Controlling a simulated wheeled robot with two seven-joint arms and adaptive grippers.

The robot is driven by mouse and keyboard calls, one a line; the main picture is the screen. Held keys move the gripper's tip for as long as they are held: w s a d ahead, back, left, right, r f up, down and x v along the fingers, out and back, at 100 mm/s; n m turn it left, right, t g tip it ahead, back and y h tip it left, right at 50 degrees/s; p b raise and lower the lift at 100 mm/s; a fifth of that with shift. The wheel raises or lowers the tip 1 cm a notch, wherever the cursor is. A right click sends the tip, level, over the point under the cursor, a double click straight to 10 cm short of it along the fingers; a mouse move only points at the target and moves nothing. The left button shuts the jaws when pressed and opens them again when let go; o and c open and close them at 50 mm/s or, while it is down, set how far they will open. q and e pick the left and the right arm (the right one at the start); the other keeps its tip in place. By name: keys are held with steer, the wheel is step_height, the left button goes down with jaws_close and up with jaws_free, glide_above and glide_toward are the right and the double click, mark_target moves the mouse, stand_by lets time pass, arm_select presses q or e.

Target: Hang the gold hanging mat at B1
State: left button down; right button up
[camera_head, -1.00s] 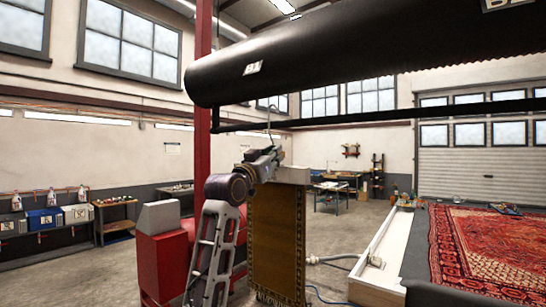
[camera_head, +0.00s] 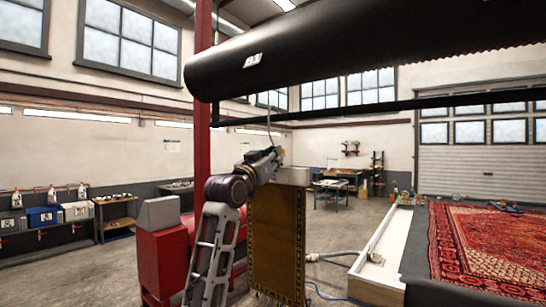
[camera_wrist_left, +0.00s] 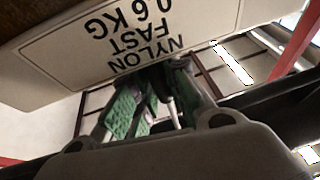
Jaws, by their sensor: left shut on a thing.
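The gold hanging mat (camera_head: 277,235) hangs down from a pale header block (camera_head: 294,176) in the head view. My left gripper (camera_head: 273,158) is shut at the header's top, seen from the side. A thin metal hook (camera_head: 268,122) rises above it, its top close to the thin black bar in the picture; whether they touch I cannot tell. The B1 label (camera_head: 253,61) is on the big black roller (camera_head: 330,55) above. In the left wrist view the gripper's green-padded fingers (camera_wrist_left: 160,95) are beside the printed header (camera_wrist_left: 130,45). My right gripper is not in view.
The thin black bar (camera_head: 350,111) runs under the roller. A red post (camera_head: 202,90) stands left of the mat. A red machine (camera_head: 165,255) is behind my left arm. A patterned red rug (camera_head: 480,245) lies on a platform at right.

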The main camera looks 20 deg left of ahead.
arm_select(q)
steer(key=shift+f+b, duration=0.55)
steer(key=shift+f, duration=0.3)
steer(key=c, duration=1.3)
jaws_free()
steer(key=shift+s, duration=0.1)
steer(key=shift+c, duration=0.2)
steer(key=shift+f, duration=0.1)
steer(key=v, duration=1.2)
